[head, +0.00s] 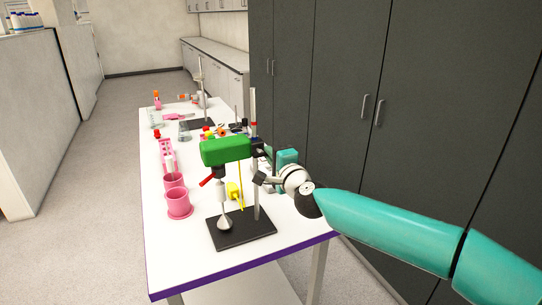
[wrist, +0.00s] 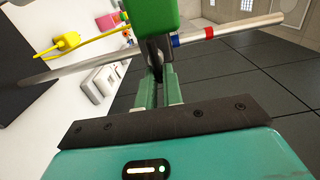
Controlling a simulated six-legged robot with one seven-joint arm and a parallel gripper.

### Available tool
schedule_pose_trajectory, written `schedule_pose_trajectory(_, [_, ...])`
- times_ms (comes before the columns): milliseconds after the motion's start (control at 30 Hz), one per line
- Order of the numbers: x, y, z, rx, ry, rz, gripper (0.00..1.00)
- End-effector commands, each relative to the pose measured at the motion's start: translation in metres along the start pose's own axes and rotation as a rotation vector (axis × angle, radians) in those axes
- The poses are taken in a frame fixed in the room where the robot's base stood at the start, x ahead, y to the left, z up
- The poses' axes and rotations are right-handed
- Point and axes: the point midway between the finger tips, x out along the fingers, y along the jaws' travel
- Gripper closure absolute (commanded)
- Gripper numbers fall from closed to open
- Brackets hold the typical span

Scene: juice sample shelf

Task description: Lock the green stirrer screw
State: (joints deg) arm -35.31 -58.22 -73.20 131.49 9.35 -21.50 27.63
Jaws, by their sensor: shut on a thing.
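The green stirrer (head: 225,151) is clamped upright to a metal rod (head: 254,115) on a black base plate (head: 242,228). Its shaft points down to a pale cone-shaped end above the plate. In the wrist view the green stirrer body (wrist: 152,14) is at the top centre, with the rod (wrist: 80,66) crossing beneath it. A black clamp screw (wrist: 157,48) sits at the rod, beside the stirrer. My gripper (wrist: 159,72) is shut on this dark screw; its fingers partly hide it. In the head view my gripper (head: 268,153) is right of the rod at clamp height.
Pink beakers (head: 179,203) and a pink rack (head: 167,155) stand along the left of the white table (head: 160,258). A yellow item (head: 234,191) lies behind the stand. Another stand (head: 200,80) and glassware are farther back. Dark cabinets (head: 345,90) line the right.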

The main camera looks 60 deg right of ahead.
Motion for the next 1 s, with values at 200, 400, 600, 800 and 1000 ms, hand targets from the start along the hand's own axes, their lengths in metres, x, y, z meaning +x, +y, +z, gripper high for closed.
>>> schedule_pose_trajectory(200, [0.000,-0.001,0.000,-0.001,0.000,-0.003,0.78])
schedule_pose_trajectory(400, [0.000,-0.001,0.000,-0.001,0.000,-0.001,0.70])
schedule_pose_trajectory(600, [-0.003,-0.001,0.000,-0.001,0.000,-0.001,0.70])
schedule_pose_trajectory(800, [-0.023,0.000,-0.001,-0.001,0.003,-0.001,0.70])
schedule_pose_trajectory(1000, [-0.055,0.000,-0.002,-0.001,0.004,-0.001,0.70])
